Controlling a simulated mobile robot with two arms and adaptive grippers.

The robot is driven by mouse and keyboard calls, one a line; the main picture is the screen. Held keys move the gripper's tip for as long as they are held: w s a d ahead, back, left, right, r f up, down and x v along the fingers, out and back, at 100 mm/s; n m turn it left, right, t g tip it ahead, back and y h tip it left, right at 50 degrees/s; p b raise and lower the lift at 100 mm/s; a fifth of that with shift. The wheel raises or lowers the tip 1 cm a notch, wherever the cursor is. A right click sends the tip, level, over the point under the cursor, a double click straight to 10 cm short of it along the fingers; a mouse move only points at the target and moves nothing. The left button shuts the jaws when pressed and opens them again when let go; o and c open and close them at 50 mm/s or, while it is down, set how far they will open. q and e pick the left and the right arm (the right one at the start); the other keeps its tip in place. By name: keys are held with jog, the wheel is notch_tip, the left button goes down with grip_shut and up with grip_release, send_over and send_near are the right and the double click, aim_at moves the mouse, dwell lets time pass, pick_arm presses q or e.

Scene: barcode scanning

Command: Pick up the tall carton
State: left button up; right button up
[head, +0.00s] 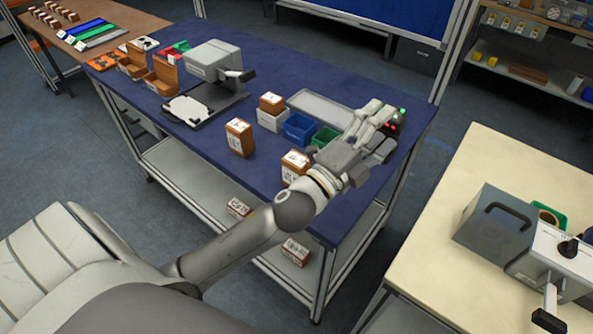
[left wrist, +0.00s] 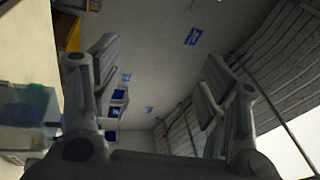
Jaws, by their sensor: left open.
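A tall brown carton with a white printed top (head: 239,138) stands upright on the blue table. A second brown carton (head: 292,168) stands nearer the front edge, partly hidden by my left wrist; I cannot tell which of the two is taller. A smaller carton (head: 271,103) rests on a white bin. My left gripper (head: 380,112) is open and empty over the table's right end, right of the cartons and apart from them. In the left wrist view, its two fingers (left wrist: 160,78) are spread with nothing between them, and no carton shows there. My right gripper is out of view.
Blue (head: 299,129) and green (head: 325,137) bins and a grey tray (head: 318,109) sit near the gripper. A grey scanner-like device (head: 213,62) stands at the back left. More cartons lie on the lower shelf (head: 185,178). A cream table (head: 440,245) is at right.

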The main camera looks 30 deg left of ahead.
pick_arm(q)
jog(key=d+r+m+g+h, duration=0.35)
jog(key=d+m+h, duration=0.45)
jog(key=m, duration=0.4)
jog(key=m+g+y, duration=1.3)
jog(key=m+g, duration=0.4)
jog(key=m, duration=0.7)
send_over(292, 157)
notch_tip(292, 157, down, 14)
jog(key=shift+f, duration=0.2)
jog(key=shift+n, duration=0.3)
notch_tip(292, 157, down, 5)
jog(key=shift+s+r+p, duration=0.1)
jog(key=shift+r+p, duration=0.1)
jog(key=shift+p, duration=0.5)
jog(key=shift+f, duration=0.25)
jog(key=f+p, duration=0.1)
jog(key=f, duration=0.1)
jog(key=d+f+p, duration=0.1)
jog(key=f, duration=0.1)
jog(key=shift+d+f+p, duration=0.2)
jog(key=shift+f+p, duration=0.2)
jog(key=shift+f, duration=0.3)
jog(key=shift+a, duration=0.1)
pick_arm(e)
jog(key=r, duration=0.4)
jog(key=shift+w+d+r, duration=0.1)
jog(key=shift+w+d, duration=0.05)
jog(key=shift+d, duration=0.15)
